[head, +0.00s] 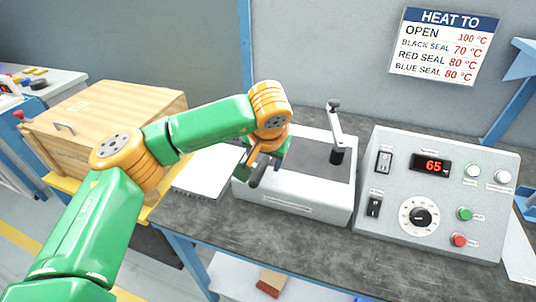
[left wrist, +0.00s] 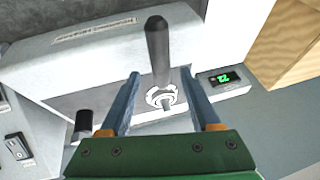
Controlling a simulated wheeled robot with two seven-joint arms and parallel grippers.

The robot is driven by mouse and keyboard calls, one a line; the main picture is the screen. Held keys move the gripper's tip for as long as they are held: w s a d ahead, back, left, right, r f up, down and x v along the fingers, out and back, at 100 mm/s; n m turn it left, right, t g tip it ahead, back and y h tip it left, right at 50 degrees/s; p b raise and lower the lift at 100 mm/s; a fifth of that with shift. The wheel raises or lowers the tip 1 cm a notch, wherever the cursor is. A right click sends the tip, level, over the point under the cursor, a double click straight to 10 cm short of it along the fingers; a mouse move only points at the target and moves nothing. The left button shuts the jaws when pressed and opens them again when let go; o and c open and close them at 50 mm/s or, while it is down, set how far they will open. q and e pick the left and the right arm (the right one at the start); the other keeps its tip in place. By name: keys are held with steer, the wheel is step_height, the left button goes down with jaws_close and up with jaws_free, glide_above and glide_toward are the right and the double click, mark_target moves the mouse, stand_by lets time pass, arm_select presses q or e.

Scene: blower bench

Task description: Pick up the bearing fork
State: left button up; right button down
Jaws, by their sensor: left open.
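The bearing fork (left wrist: 158,48) has a thick black handle and a pale metal end with a ring-like shape. In the left wrist view it lies over the left end of the grey bench heater, its handle pointing to the top of the picture. My left gripper (left wrist: 160,78) is open, with one finger on each side of the fork's metal end; I see no contact. In the head view my left gripper (head: 262,162) is over the heater's left end, and the arm and fingers hide most of the fork. My right gripper is not in view.
The grey heater (head: 290,205) carries an upright swing arm (head: 337,128). A control box (head: 440,190) showing 65 stands to its right. A wooden crate (head: 110,110) stands left. A small green display (left wrist: 227,78) sits beside the heater. The bench front (head: 300,240) is clear.

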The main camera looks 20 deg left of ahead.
arm_select(q)
steer(key=shift+w+a+f, duration=0.2)
steer(key=shift+w+f, duration=0.15)
steer(key=shift+f, duration=0.2)
steer(key=shift+w+a+f, duration=0.1)
steer(key=shift+w+f, duration=0.05)
steer(key=shift+w, duration=0.1)
steer(key=shift+s, duration=0.2)
steer(key=c, duration=0.6)
jaws_close()
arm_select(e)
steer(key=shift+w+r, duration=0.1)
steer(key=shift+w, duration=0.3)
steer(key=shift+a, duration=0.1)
